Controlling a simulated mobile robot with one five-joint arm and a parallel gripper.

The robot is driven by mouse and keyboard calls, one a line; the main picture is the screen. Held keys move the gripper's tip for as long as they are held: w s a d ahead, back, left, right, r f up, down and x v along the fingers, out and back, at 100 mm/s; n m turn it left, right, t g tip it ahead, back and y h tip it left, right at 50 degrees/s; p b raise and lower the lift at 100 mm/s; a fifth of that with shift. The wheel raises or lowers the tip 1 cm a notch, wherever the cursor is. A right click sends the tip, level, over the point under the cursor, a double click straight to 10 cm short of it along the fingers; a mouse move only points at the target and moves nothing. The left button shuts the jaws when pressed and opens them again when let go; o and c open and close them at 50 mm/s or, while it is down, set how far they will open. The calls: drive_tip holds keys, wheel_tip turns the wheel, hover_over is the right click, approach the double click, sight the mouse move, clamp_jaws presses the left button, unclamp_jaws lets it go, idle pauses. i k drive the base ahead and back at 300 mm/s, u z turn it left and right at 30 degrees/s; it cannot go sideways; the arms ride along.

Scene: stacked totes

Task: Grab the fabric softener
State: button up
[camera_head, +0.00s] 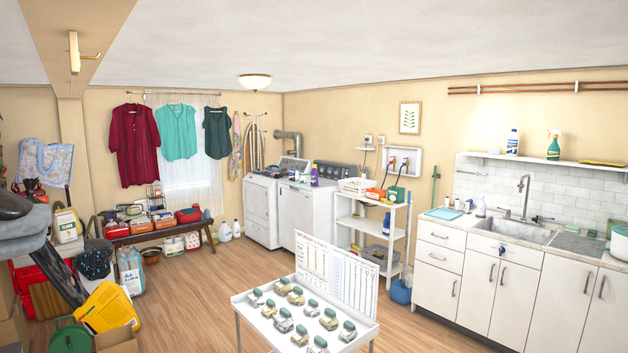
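No label is readable, so I cannot tell which bottle is the fabric softener. A small purple bottle (314,176) stands upright on top of the white washer or dryer (298,212) at the back. A white and blue bottle (513,142) stands on the wall shelf above the sink. A blue bottle (386,223) stands on the white shelf cart. White jugs (225,231) stand on the floor by the bench. My gripper is not in view.
A white table (245,309) with several small items stands in front. The sink counter (445,225) is along the right.

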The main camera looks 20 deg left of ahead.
sight(314, 175)
drive_tip(key=z, duration=0.05)
drive_tip(key=i, duration=4.3)
drive_tip(key=u, duration=0.7)
drive_tip(key=i, duration=1.6)
drive_tip(key=u, duration=1.1)
drive_tip(key=i, duration=2.15)
drive_tip(key=u, duration=0.25)
drive_tip(key=i, duration=2.25)
